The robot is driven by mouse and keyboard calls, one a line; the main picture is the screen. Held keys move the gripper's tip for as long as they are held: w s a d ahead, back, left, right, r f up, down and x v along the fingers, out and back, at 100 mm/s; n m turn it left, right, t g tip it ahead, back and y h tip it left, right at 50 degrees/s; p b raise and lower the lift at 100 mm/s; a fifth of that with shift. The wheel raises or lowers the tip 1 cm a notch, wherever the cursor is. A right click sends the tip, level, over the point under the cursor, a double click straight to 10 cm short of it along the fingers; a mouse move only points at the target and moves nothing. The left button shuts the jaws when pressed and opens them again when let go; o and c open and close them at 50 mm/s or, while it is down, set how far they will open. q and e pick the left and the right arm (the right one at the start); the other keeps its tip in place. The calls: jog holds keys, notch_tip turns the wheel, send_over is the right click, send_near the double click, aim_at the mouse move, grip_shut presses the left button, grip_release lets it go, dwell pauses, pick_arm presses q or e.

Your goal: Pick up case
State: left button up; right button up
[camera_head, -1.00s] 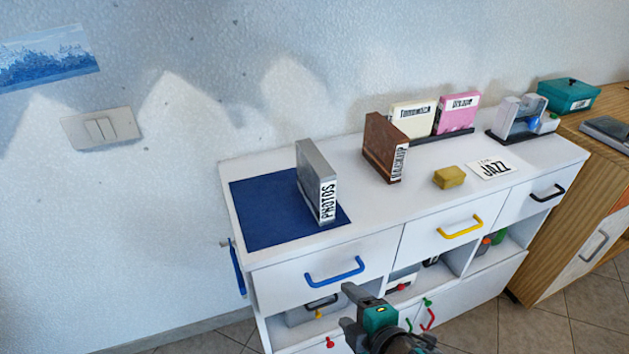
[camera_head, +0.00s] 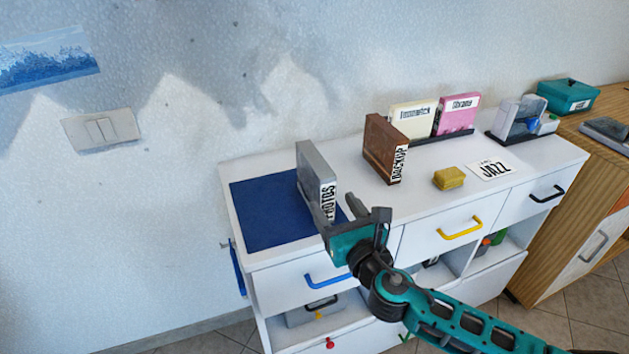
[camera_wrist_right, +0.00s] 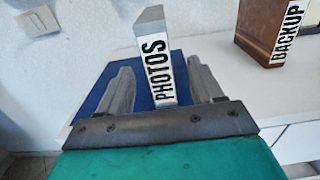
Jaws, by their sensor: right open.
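A grey case labelled PHOTOS (camera_head: 315,174) stands upright on a blue mat (camera_head: 262,213) at the left end of the white cabinet top. It also shows in the right wrist view (camera_wrist_right: 154,70), label facing the camera. My right gripper (camera_head: 333,203) is open at the near, labelled end of this case. In the wrist view its two fingers (camera_wrist_right: 162,88) lie one on each side of the case, with gaps. A brown case labelled BACKUP (camera_head: 384,150) stands upright to the right. My left gripper is not in view.
A cream case (camera_head: 413,119) and a pink case (camera_head: 458,115) stand in a black holder behind. A yellow box (camera_head: 449,178) and a JAZZ card (camera_head: 493,169) lie on the cabinet top (camera_head: 345,170). A teal box (camera_head: 568,96) is far right.

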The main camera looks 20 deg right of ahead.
aim_at(328, 199)
jog(key=shift+w+a+f, duration=0.15)
jog(key=shift+w, duration=1.4)
jog(key=shift+w+a+f, duration=0.1)
jog(key=shift+w, duration=1.45)
jog(key=c, duration=1.1)
grip_shut()
jog(key=shift+r, duration=0.15)
